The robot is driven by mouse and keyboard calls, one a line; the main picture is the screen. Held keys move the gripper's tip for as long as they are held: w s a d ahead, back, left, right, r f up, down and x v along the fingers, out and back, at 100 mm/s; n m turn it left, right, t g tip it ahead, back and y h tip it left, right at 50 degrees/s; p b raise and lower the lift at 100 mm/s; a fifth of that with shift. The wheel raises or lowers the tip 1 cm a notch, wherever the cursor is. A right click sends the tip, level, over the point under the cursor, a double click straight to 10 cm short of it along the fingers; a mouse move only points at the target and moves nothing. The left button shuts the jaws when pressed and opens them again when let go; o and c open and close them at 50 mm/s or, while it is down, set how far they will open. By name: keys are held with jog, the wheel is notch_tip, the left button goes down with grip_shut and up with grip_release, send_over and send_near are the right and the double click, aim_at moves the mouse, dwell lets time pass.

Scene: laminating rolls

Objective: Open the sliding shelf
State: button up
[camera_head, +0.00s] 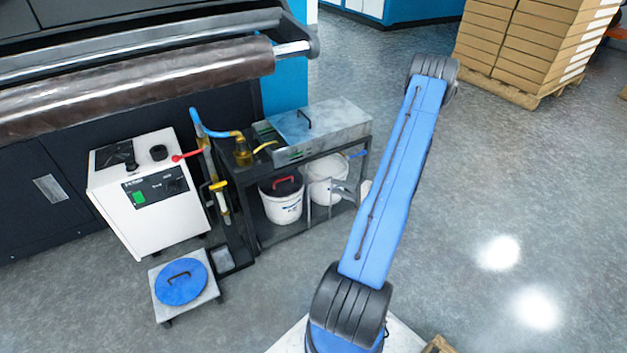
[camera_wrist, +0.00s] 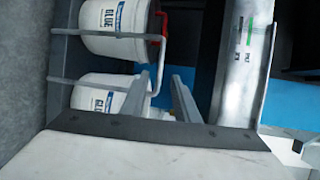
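The sliding shelf (camera_head: 291,233) is the low dark level of the cart, under the metal tray. It carries two white glue buckets, the nearer one (camera_head: 283,204) with a red handle grip and the other one (camera_head: 327,182) behind it. Pale thin bars (camera_head: 309,205) stand in front of the buckets; similar bars show in the wrist view (camera_wrist: 85,82).
A metal tray with a lid (camera_head: 318,122) tops the cart. A white machine (camera_head: 148,195) and a low trolley with a blue lid (camera_head: 183,281) stand left. Stacked cartons (camera_head: 533,45) sit on a pallet at the back right. The floor to the right is clear.

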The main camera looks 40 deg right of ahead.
jog(key=x, duration=1.3)
jog(key=shift+w, duration=0.15)
grip_shut()
